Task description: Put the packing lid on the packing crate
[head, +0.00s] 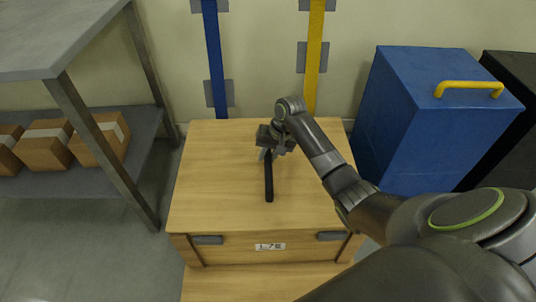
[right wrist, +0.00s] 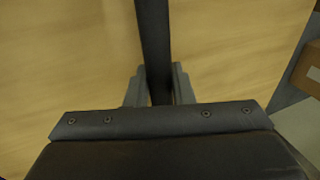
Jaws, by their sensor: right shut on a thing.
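The packing lid (head: 220,165) is a flat, light wooden panel with a black bar handle (head: 268,185) along its middle. It lies level over the packing crate (head: 222,254), whose wooden front carries a white label and two grey fittings. I cannot tell whether the lid touches the crate all round. My right gripper (head: 267,154) is shut on the far part of the handle. In the right wrist view, its two fingers (right wrist: 159,92) flank the black bar, with the wooden panel behind. My left gripper is not in view.
A grey shelf unit (head: 66,88) with several cardboard boxes (head: 99,139) stands at the left. A blue cabinet (head: 425,115) with a yellow handle stands at the right, beside a black one (head: 515,75). Blue and yellow straps (head: 315,60) hang on the back wall.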

